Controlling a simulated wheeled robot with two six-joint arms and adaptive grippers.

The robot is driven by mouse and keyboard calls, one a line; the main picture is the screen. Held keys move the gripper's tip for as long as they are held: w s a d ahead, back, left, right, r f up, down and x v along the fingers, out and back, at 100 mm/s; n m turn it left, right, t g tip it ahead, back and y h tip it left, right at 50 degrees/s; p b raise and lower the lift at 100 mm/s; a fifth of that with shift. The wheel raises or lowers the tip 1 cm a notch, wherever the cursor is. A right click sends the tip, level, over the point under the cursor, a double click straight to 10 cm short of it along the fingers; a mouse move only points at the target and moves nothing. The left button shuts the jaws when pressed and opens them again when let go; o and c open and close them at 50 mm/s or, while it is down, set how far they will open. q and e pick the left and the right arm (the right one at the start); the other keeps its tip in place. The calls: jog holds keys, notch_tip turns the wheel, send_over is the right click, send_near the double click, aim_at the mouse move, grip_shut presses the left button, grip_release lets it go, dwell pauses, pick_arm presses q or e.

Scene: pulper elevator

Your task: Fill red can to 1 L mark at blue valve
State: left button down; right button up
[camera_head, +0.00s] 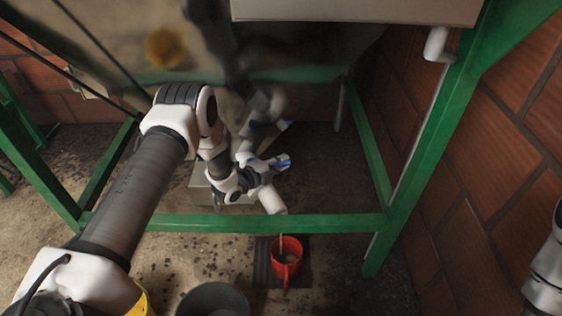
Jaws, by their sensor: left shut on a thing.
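The red can (287,252) stands upright on a dark mat (263,268), just in front of the green lower bar. A pale pipe spout (273,202) ends above and slightly left of the can. A thin pale streak shows at the can's mouth; I cannot tell if it is liquid. The 1 L mark and fill level are not readable. My left gripper (268,167) is shut on the blue valve (283,162) above the spout, covering part of it. My right gripper is out of view; only a piece of my right arm shows at the right edge.
A green frame (260,223) surrounds the spout, with a bar between it and the can. A dark bucket (213,300) and part of a yellow container (143,302) stand left of the can. A brick wall (495,190) closes off the right side.

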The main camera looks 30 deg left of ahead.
pick_arm(q)
jog(key=c, duration=1.1)
grip_release()
jog(key=v, duration=1.2)
jog(key=shift+f, duration=0.15)
